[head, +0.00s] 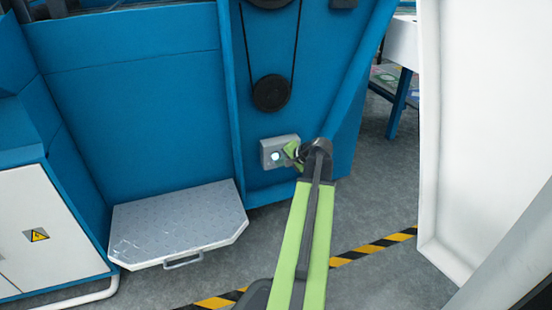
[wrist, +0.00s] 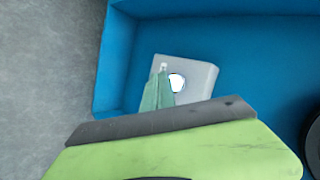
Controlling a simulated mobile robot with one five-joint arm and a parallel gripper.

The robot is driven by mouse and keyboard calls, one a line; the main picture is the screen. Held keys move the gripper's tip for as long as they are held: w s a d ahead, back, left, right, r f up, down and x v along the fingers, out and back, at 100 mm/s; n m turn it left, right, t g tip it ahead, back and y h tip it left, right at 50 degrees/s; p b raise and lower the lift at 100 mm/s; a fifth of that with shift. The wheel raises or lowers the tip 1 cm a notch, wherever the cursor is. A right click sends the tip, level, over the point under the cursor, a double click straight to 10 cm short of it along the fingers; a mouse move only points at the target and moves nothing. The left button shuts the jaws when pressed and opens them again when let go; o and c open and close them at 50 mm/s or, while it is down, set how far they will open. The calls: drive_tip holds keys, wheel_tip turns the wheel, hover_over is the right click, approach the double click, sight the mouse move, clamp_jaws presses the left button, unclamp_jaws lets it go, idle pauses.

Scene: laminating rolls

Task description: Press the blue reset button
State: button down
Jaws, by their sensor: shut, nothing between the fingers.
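The reset button (head: 276,155) is a small round disc that looks glowing white-blue, set in a grey box (head: 268,163) low on the blue machine panel. In the wrist view the button (wrist: 177,82) shows as a white disc on the grey box (wrist: 202,76). My gripper (head: 291,150) is shut and empty, at the right side of the box in the head view. In the wrist view my gripper's tips (wrist: 163,72) are just left of the button and overlap the box. I cannot tell whether they touch it.
A black belt and pulley (head: 271,93) sit above the box. A grey metal step (head: 178,222) stands at lower left, beside a white cabinet (head: 40,230). A large white panel (head: 470,130) stands close on the right. Yellow-black tape (head: 372,247) crosses the open floor.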

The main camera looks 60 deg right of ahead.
drive_tip(key=shift+d, duration=0.1)
drive_tip(key=shift+w+d, duration=0.25)
drive_tip(key=shift+w, duration=0.05)
drive_tip(key=shift+w+d, duration=0.2)
drive_tip(key=shift+w, duration=0.15)
idle(0.7)
drive_tip(key=shift+s+a, duration=0.55)
drive_tip(key=shift+s, duration=0.1)
drive_tip(key=s+a, duration=0.1)
drive_tip(key=s, duration=0.1)
drive_tip(key=s+a, duration=0.2)
idle(0.6)
idle(0.6)
